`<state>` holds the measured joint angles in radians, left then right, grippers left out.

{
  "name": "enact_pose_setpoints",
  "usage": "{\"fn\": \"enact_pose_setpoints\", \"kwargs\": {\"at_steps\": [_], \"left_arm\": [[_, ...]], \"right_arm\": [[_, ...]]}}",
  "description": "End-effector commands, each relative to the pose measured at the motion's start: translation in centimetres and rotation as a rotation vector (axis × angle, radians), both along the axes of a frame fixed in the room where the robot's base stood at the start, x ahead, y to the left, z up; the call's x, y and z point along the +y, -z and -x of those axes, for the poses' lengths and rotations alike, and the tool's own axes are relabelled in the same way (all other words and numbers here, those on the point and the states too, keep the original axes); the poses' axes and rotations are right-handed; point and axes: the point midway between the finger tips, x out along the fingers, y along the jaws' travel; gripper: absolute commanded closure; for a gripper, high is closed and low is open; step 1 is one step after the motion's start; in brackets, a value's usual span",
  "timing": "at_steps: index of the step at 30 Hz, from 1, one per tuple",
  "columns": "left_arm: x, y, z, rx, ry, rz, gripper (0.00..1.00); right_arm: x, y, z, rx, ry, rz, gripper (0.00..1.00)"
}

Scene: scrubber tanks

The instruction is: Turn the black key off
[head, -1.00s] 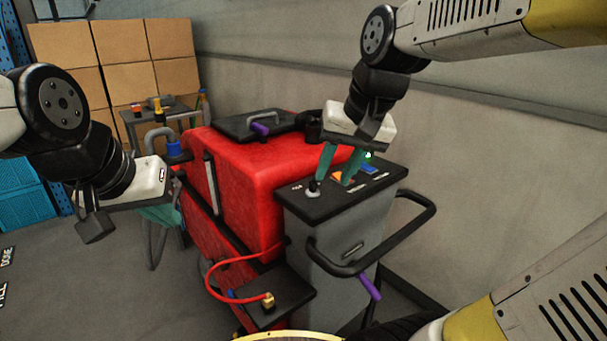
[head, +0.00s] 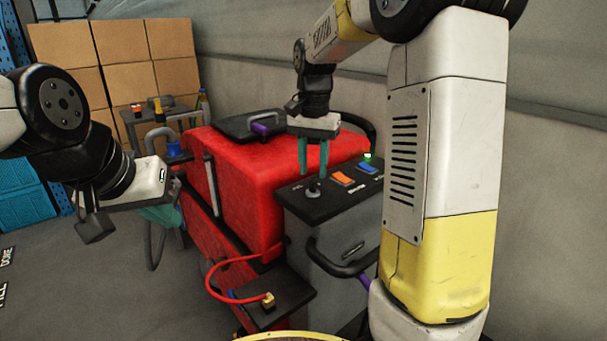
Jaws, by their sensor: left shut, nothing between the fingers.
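The black key (head: 314,188) stands on its round mount at the left end of the dark control panel (head: 330,209), on the grey end of the red scrubber (head: 255,175). My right gripper (head: 313,172) points down just behind the key, with its two teal fingers apart and nothing seen between them. The fingertips look close to the panel's back edge; I cannot tell if they touch anything. My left gripper (head: 163,217) is shut and empty at the left of the scrubber, partly hidden by its own body.
An orange switch (head: 343,179), a blue switch (head: 367,168) and a lit green lamp (head: 367,157) are on the panel. A black handle bar (head: 340,267) sticks out in front. My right arm hides the panel's right side. Cardboard boxes (head: 125,60) stand at the back left.

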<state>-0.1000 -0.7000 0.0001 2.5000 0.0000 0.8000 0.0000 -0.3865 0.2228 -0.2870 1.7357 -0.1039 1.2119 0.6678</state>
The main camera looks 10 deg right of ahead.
Motion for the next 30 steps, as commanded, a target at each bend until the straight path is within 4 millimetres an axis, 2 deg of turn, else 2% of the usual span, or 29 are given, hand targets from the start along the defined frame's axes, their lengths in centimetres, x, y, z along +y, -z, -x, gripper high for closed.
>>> {"fn": "enact_pose_setpoints", "kwargs": {"at_steps": [6, 16, 21, 30], "left_arm": [[0.0, 0.0, 0.0, 0.000, 0.000, 0.000, 1.00], [0.0, 0.0, 0.0, 0.000, 0.000, 0.000, 1.00], [0.0, 0.0, 0.0, 0.000, 0.000, 0.000, 1.00], [0.0, 0.0, 0.0, 0.000, 0.000, 0.000, 1.00]], "right_arm": [[0.0, 2.4, 0.1, 0.001, 0.000, -0.001, 0.66], [0.0, 2.8, 0.0, -0.001, 0.000, 0.000, 0.66], [0.0, 2.8, 0.0, -0.001, -0.001, 0.000, 1.00], [0.0, 2.8, 0.0, -0.002, -0.007, -0.001, 1.00]]}}
